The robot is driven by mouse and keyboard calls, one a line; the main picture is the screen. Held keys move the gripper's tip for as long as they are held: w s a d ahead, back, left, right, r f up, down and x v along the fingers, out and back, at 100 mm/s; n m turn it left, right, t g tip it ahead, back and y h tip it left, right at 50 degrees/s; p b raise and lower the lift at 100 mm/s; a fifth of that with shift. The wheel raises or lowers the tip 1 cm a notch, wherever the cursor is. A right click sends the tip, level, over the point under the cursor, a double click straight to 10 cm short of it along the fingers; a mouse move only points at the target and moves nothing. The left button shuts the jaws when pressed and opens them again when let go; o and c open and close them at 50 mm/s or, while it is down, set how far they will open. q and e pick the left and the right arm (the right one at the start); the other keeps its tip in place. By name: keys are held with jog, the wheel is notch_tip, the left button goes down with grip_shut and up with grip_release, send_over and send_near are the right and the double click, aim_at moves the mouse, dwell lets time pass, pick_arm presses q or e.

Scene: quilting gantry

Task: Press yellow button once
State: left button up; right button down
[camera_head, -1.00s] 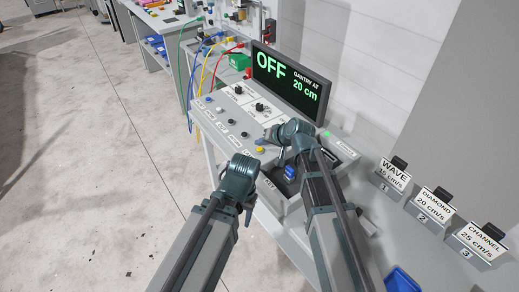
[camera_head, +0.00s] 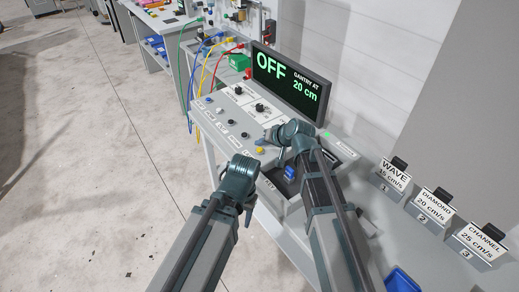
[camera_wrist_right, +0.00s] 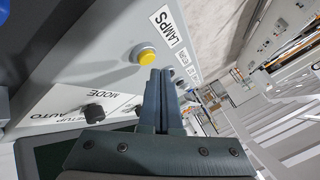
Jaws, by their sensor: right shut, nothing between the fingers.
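The yellow button (camera_head: 260,150) sits on the sloped front of the grey control panel (camera_head: 225,113). In the right wrist view the yellow button (camera_wrist_right: 146,57) stands in a pale ring beside the LAMPS label, just left of my fingertips. My right gripper (camera_head: 266,137) is above the panel next to the button, and its shut fingers also show in the right wrist view (camera_wrist_right: 162,78) with nothing between them. A small gap seems to separate fingertips and button; contact cannot be made out.
A display (camera_head: 290,78) reads OFF and GANTRY AT 20 cm. A knob (camera_head: 260,107) and several small buttons share the panel. Coloured cables hang at its left end. Labelled holders WAVE (camera_head: 393,174), DIAMOND (camera_head: 434,205) and CHANNEL (camera_head: 480,240) stand at right. The floor at left is clear.

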aim_at(261, 154)
dwell(0.6)
jog(key=shift+f+b, duration=0.45)
jog(key=shift+f+b, duration=0.4)
jog(key=shift+b, duration=0.05)
dwell(0.5)
jog(key=shift+r, duration=0.15)
jog(key=shift+r+p, duration=0.75)
jog(key=shift+p, duration=0.15)
notch_tip(261, 154, up, 5)
jog(key=p, duration=0.5)
